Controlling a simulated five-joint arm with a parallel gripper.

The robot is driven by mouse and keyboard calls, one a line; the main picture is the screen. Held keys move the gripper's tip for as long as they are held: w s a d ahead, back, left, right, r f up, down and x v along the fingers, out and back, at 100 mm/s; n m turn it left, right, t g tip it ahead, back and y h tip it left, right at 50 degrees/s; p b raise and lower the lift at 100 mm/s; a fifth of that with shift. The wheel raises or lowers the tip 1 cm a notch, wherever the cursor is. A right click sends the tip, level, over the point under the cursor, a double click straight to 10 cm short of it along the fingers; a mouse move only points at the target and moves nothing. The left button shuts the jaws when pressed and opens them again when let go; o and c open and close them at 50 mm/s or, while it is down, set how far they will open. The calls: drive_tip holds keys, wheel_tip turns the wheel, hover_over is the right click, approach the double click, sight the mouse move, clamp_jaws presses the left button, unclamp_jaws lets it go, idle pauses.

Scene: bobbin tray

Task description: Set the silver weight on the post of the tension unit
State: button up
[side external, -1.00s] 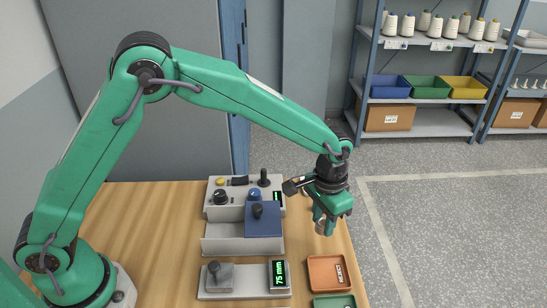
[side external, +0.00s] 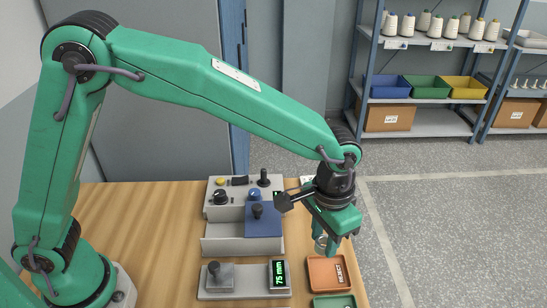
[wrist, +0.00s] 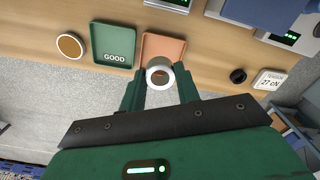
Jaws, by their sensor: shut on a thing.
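The silver weight (wrist: 159,86) is a short ring with a hole through it, held between my fingertips in the wrist view. It also shows in the side view (side external: 321,243), partly hidden by the fingers. My gripper (wrist: 160,80) is shut on it, above the table edge next to the orange tray; the fingers point down in the side view (side external: 322,238). The tension unit's white face (wrist: 271,79) reads "TENSION 27 cN" at the right of the wrist view, apart from the weight. A round black part (wrist: 237,76) sits beside it; I cannot tell whether it is the post.
The orange REJECT tray (side external: 343,286) is close to my fingers. The green GOOD tray (wrist: 97,57) and a round tan-topped piece (wrist: 70,45) lie beyond it. A grey fixture with a "75 mm" display (side external: 279,274) and a control box (side external: 210,187) stand left.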

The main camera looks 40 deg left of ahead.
drive_tip(key=shift+a, duration=0.1)
idle(0.3)
drive_tip(key=n, duration=0.6)
hover_over(263, 169)
drive_tip(key=shift+f, duration=0.25)
drive_tip(key=shift+f, duration=1.05)
drive_tip(key=shift+f, duration=2.4)
idle(0.4)
drive_tip(key=o, duration=1.1)
